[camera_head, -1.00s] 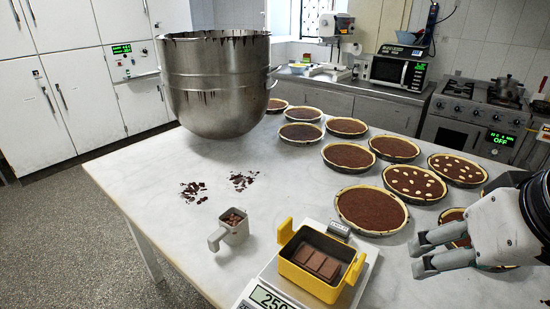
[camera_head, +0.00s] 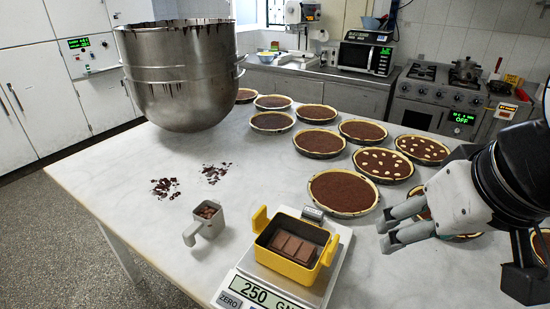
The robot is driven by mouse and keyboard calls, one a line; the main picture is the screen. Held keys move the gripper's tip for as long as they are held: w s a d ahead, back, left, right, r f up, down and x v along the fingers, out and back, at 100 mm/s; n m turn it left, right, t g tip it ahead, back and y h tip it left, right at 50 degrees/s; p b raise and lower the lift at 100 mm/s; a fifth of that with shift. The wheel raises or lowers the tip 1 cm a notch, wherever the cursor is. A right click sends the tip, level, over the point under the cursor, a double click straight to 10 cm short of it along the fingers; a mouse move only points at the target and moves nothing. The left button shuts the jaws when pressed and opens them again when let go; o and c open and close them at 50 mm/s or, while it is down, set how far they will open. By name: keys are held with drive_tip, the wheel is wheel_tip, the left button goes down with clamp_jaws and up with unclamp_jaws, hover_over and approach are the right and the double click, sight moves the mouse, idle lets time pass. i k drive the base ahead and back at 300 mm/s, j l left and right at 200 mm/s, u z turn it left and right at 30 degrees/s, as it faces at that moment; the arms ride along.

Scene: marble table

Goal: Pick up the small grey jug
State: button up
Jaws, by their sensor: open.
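The small grey jug (camera_head: 208,224) stands upright on the marble table (camera_head: 150,238), left of the scale. Its handle points to the lower left, and brown pieces lie inside it. My gripper (camera_head: 384,234) is at the right, open and empty, with its fingers pointing left. It is well to the right of the jug, with the scale and yellow box between them.
A yellow box (camera_head: 262,248) with chocolate sits on a scale (camera_head: 325,284) reading 250. Several chocolate tarts (camera_head: 344,192) fill the table's back and right. A large steel bowl (camera_head: 182,80) stands at back left. Chocolate crumbs (camera_head: 165,187) lie behind the jug.

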sight(209, 218)
drive_tip(key=k+j+u, duration=0.1)
drive_tip(key=u, duration=0.3)
drive_tip(key=j+u, duration=0.15)
drive_tip(key=u, duration=0.25)
drive_tip(key=k+j+u, duration=0.1)
drive_tip(key=u, duration=0.3)
drive_tip(key=j, duration=0.1)
